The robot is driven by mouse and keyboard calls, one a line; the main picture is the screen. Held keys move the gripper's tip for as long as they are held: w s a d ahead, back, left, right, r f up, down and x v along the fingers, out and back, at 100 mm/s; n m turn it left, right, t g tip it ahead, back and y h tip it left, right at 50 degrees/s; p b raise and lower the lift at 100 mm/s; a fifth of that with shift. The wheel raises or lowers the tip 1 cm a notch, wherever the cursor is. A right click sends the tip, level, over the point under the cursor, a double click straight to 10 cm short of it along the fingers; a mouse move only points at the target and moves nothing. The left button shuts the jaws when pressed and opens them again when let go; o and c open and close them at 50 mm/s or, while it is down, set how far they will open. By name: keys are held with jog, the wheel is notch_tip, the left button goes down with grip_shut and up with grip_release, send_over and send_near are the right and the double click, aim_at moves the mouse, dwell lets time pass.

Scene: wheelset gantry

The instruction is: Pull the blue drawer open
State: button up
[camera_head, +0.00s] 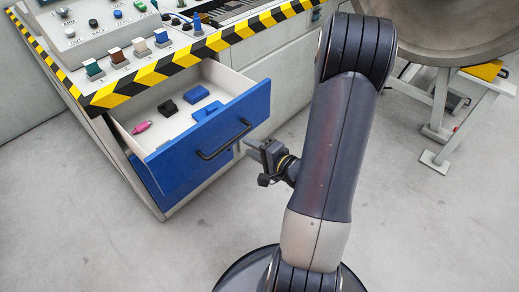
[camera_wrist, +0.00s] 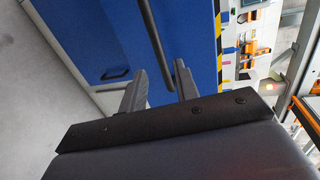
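The blue drawer (camera_head: 180,158) is pulled out from the cabinet in the head view, with its inside showing. Its dark bar handle (camera_head: 224,142) is on the front face. My gripper (camera_head: 254,147) is just right of the handle, in front of the drawer. In the wrist view my gripper (camera_wrist: 160,68) has its two fingers apart, with nothing clamped between them. The handle bar (camera_wrist: 153,35) runs toward the gap between the fingers against the blue front (camera_wrist: 188,25). I cannot tell whether a finger touches it.
The drawer holds a pink item (camera_head: 141,127), a black block (camera_head: 167,108) and blue blocks (camera_head: 197,94). A second blue drawer front (camera_head: 160,192) is below. The control panel (camera_head: 110,35) has a striped edge above. A large metal wheel (camera_head: 450,25) stands at right. Floor in front is clear.

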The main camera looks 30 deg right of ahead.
aim_at(235, 139)
jog(key=shift+v, duration=1.45)
jog(key=shift+w, duration=0.1)
jog(key=shift+b+x, duration=1.05)
jog(key=shift+x, duration=4.5)
jog(key=shift+r, duration=0.15)
